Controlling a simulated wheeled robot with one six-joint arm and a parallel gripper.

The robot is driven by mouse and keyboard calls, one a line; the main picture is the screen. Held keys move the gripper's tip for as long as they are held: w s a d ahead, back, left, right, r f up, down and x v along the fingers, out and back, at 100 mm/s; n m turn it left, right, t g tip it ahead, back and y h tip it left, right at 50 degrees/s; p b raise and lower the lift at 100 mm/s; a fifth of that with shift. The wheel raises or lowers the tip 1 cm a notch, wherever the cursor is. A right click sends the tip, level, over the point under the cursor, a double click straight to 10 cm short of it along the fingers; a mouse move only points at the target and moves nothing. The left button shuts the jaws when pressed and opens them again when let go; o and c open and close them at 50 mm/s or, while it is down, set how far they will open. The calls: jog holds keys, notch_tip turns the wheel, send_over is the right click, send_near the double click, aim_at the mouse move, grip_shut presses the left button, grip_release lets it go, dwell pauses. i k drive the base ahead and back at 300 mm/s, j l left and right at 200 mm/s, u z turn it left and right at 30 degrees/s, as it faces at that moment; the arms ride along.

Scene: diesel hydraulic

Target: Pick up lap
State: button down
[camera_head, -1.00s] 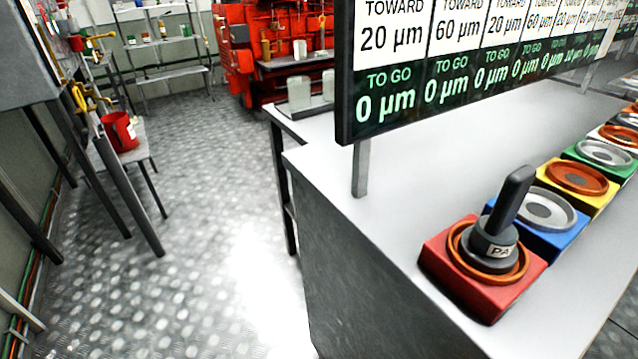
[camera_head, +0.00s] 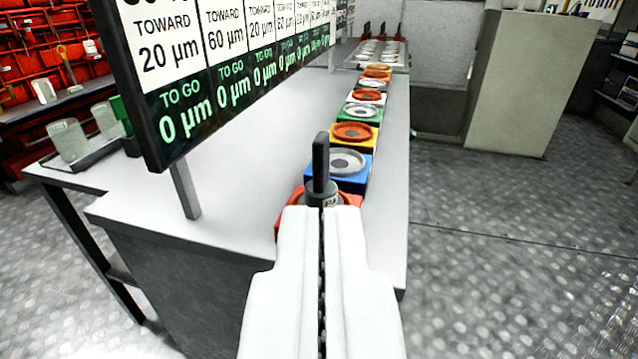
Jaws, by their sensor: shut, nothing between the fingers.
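The lap (camera_head: 320,172) is a dark tool with an upright black handle and a grey round base bearing a light label. It stands on the red block (camera_head: 288,212) at the near end of a row of coloured blocks. My gripper (camera_head: 322,212) is shut and empty, its two white fingers pressed together. In the picture its tips overlap the lower part of the lap and the red block, hiding much of both. I cannot tell whether the tips touch the lap.
The blocks stand on a grey-white bench (camera_head: 240,165), with the blue block (camera_head: 352,180) just behind the red one. A display board (camera_head: 215,75) on a post (camera_head: 185,190) stands to the left. Glass jars (camera_head: 68,140) sit farther left. Open floor (camera_head: 500,240) lies right.

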aim_at(321, 193)
jog(key=i+l, duration=0.3)
jog(key=l, duration=0.15)
jog(key=i+l, duration=0.3)
jog(key=l, duration=0.15)
jog(key=i+l, duration=0.25)
jog(key=l, duration=0.2)
jog(key=i+l, duration=0.3)
jog(key=l, duration=0.15)
jog(key=i+l+u, duration=0.1)
jog(key=l+u, duration=0.3)
jog(key=u, duration=0.15)
jog(key=l+u, duration=0.25)
jog(key=u, duration=0.2)
jog(key=k+u, duration=0.1)
jog(key=u, duration=0.25)
jog(key=k+u, duration=0.15)
jog(key=u, duration=0.15)
jog(key=k+j+u, duration=0.1)
jog(key=u, duration=0.25)
